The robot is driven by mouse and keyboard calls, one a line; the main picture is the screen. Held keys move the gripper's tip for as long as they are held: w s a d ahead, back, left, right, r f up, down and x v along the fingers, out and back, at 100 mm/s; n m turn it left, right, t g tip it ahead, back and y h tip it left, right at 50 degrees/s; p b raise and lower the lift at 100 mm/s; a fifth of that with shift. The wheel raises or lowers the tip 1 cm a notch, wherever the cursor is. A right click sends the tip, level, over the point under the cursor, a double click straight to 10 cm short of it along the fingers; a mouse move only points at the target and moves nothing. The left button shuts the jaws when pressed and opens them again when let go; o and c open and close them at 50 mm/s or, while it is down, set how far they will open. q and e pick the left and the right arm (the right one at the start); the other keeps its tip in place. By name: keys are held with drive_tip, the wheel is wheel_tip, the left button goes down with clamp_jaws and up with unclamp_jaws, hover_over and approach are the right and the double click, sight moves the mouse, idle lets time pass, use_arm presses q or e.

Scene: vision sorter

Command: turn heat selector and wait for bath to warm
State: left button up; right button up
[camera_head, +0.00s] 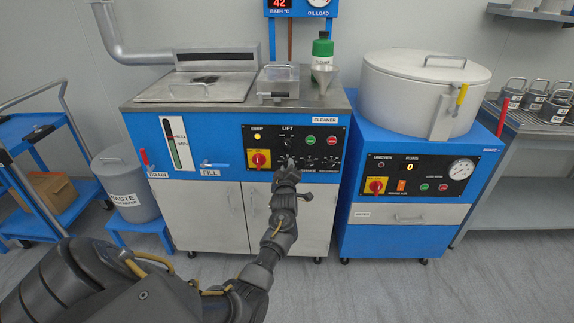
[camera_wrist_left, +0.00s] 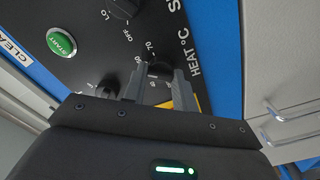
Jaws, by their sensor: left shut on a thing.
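My left gripper (camera_head: 290,163) reaches the black control panel (camera_head: 270,134) of the blue cleaner bath. In the left wrist view the gripper (camera_wrist_left: 158,77) has its two fingers shut around the black heat selector knob (camera_wrist_left: 159,69), beside the lettering "HEAT °C". The numbers 70 and 80 show near the knob; its pointer is mostly hidden by the fingers. In the head view the arm covers the knob. The bath temperature display (camera_head: 280,4) at the top reads 42 in red. My right gripper is not in view.
On the panel are a yellow lamp (camera_head: 257,136), a red-and-yellow main switch (camera_head: 258,160) and green and red buttons. A green bottle (camera_head: 322,46) and a funnel stand on the bath top. A round lidded drum machine (camera_head: 410,85) stands to the right. A waste bin (camera_head: 125,190) is left.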

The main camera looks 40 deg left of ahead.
use_arm(q)
drive_tip(key=shift+m+p, duration=0.35)
drive_tip(key=shift+m, duration=0.45)
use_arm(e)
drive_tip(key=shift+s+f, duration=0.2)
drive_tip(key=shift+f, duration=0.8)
use_arm(q)
drive_tip(key=o, duration=1)
drive_tip(key=shift+d, duration=0.1)
drive_tip(key=p+v, duration=0.1)
drive_tip(key=v, duration=0.9)
drive_tip(key=shift+s+d, duration=0.2)
drive_tip(key=shift+s, duration=0.1)
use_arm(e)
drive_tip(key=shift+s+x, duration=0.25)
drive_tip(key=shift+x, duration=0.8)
